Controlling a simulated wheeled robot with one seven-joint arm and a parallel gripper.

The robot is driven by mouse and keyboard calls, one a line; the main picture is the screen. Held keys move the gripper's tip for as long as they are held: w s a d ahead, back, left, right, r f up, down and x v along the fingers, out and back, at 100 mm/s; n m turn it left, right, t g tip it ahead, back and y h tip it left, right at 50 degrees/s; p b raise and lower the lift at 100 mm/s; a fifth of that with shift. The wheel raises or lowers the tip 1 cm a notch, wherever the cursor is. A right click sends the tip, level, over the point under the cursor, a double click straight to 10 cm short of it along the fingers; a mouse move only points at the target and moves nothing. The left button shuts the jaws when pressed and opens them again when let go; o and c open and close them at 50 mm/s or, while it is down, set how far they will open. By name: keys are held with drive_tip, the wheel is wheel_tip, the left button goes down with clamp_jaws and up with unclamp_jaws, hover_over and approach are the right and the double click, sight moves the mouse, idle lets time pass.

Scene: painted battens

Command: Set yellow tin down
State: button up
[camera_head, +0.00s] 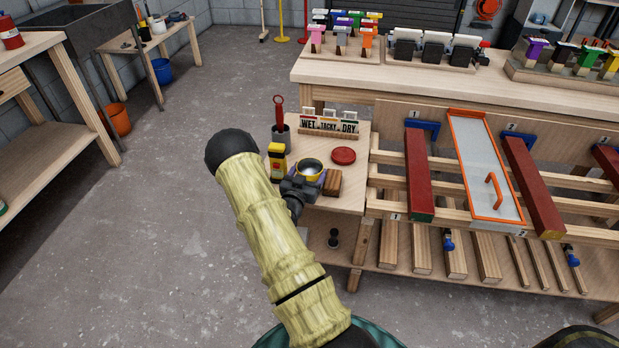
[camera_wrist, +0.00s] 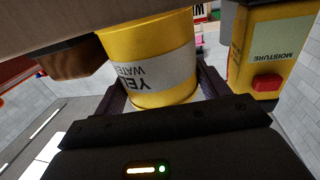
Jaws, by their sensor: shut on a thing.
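The yellow tin (camera_head: 311,168) is at the end of my arm, over the small side table (camera_head: 365,130). In the wrist view the tin (camera_wrist: 150,45) has a white label, partly readable, and appears upside down. My gripper (camera_head: 300,187) is shut on the tin, with a dark finger on each side of it. The tin's base is close to the tabletop; I cannot tell whether it touches.
A yellow moisture meter (camera_head: 277,160) stands left of the tin. A brown wooden block (camera_head: 332,183) is at its right, with a red disc (camera_head: 343,156) behind. A wet/tacky/dry stand (camera_head: 329,126) and a cup (camera_head: 281,137) with a red-handled tool stand farther back.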

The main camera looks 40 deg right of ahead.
wheel_tip(320, 180, up, 10)
drive_tip(key=p, duration=0.1)
idle(0.4)
idle(0.8)
